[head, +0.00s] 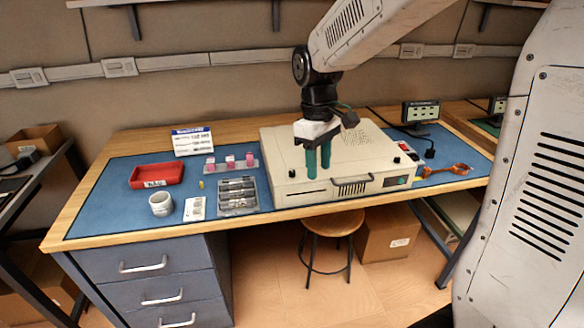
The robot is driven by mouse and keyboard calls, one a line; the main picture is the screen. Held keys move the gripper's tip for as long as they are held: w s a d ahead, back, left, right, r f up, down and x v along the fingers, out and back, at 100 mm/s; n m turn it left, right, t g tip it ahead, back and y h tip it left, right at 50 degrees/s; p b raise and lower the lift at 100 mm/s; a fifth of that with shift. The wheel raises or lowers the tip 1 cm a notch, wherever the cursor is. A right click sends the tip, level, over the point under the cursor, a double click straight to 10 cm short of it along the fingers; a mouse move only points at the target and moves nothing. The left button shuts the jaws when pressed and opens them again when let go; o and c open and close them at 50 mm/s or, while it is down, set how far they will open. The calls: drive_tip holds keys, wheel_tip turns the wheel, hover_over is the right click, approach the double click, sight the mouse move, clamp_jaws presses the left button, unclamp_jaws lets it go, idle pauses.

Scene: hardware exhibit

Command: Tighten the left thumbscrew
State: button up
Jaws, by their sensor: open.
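A cream instrument case (345,165) with a front handle lies on the blue mat. A small dark knob, which looks like the left thumbscrew (292,173), sits at the case's left front. Another dark knob (403,146) is near its right edge. My gripper (318,170) points down over the left half of the case, just right of the left thumbscrew. Its two green fingers are apart with nothing seen between them. I cannot tell whether the fingertips touch the case.
A small display (421,111) and an orange tool (447,170) are at right. A stool (333,224) stands below.

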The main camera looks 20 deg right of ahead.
sight(292, 172)
drive_tip(key=w+f+n, duration=0.1)
drive_tip(key=w+n, duration=0.1)
drive_tip(key=w, duration=0.2)
drive_tip(key=w+f+n+t, duration=0.1)
drive_tip(key=w+n, duration=0.2)
drive_tip(key=w, duration=0.2)
drive_tip(key=w+a+f+n, duration=0.1)
drive_tip(key=w+n, duration=0.2)
drive_tip(key=w, duration=0.2)
drive_tip(key=shift+a+f, duration=0.1)
drive_tip(key=shift+f, duration=0.1)
drive_tip(key=shift+w+r+n+t, duration=0.15)
drive_tip(key=shift+w+n+t, duration=0.15)
drive_tip(key=shift+n, duration=0.6)
wheel_tip(292, 172, down, 8)
drive_tip(key=shift+r, duration=0.1)
clamp_jaws()
